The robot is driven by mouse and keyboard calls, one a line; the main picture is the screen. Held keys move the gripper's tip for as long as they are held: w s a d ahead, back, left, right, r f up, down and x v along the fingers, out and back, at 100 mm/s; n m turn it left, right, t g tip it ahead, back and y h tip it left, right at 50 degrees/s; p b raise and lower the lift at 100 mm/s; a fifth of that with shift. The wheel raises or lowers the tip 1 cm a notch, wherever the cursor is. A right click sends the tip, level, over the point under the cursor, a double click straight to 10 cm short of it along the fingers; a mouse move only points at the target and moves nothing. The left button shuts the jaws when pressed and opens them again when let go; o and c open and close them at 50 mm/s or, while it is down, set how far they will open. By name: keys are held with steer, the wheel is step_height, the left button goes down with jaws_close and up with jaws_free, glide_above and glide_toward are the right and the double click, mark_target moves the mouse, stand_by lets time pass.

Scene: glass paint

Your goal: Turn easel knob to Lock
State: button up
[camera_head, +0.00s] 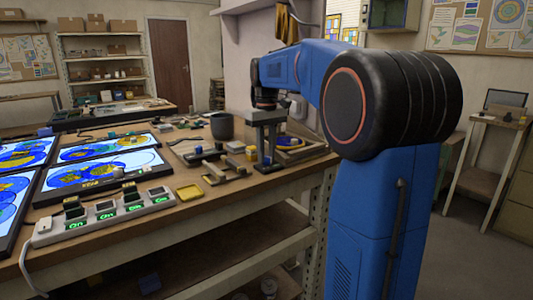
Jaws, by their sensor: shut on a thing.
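My gripper (267,158) points down over the right part of the workbench, at the right end of a low wooden frame that looks like the easel (225,170). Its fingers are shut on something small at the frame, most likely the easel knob. The knob itself is too small and too hidden by the fingers to make out, so its angle and any Lock mark cannot be read.
A power strip (45,226) with several green "On" displays lies at the bench's front left. Lit panels with blue and yellow glass designs (110,155) lie behind it. A yellow tray (189,193), a dark grey pot (222,126) and a wooden tray (310,151) are near my gripper.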

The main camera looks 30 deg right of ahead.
mark_target(266, 157)
jaws_close()
steer(key=o, duration=1.1)
jaws_free()
steer(key=shift+c, duration=0.2)
step_height(266, 157, up, 18)
steer(key=shift+f, duration=0.25)
